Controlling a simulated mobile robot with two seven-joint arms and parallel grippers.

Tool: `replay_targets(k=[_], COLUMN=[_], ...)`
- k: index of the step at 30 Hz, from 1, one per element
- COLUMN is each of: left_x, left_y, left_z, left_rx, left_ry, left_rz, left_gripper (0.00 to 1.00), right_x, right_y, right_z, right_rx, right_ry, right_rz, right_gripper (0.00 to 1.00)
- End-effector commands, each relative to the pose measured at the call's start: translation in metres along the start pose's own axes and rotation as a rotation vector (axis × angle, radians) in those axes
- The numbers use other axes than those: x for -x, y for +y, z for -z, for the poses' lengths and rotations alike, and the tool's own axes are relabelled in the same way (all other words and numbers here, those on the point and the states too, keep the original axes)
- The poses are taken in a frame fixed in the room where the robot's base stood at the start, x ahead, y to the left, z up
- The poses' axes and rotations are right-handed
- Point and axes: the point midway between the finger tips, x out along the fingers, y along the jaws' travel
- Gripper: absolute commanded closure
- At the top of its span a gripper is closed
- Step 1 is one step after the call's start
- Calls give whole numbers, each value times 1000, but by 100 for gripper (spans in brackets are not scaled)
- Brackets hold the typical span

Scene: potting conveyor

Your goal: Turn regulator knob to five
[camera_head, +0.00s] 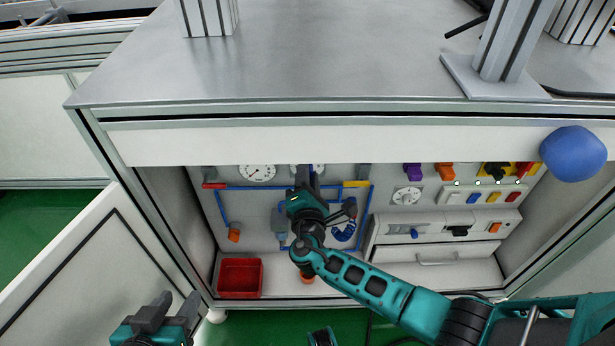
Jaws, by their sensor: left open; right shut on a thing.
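My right gripper (305,182) reaches into the open cabinet, its fingers pointing up at the back panel beside a partly covered gauge. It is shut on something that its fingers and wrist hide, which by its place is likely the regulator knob. The knob and its marks cannot be seen, so its setting cannot be read. A white round gauge (258,173) shows to the left of the gripper. My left gripper (172,308) is open and empty at the lower left, outside the cabinet and well away from the panel.
A metal tabletop (320,60) overhangs the cabinet. A red bin (240,278) stands at the cabinet's lower left. A white dial (406,196) and coloured switches (483,197) are on the right of the panel. A blue ball-like object (573,153) is at the right edge.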

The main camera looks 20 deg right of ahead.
Motion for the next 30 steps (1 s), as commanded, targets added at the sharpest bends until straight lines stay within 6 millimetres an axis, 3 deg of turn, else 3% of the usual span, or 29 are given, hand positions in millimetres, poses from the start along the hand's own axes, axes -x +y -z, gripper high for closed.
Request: replay_targets(k=[30], left_x=[0], left_y=[0], left_z=[0], left_rx=[0], left_ry=[0], left_rz=[0], left_gripper=[57], right_x=[-1], right_y=[2], right_z=[-1], right_rx=[-965], right_ry=[0], right_rz=[-3], right_gripper=[100])
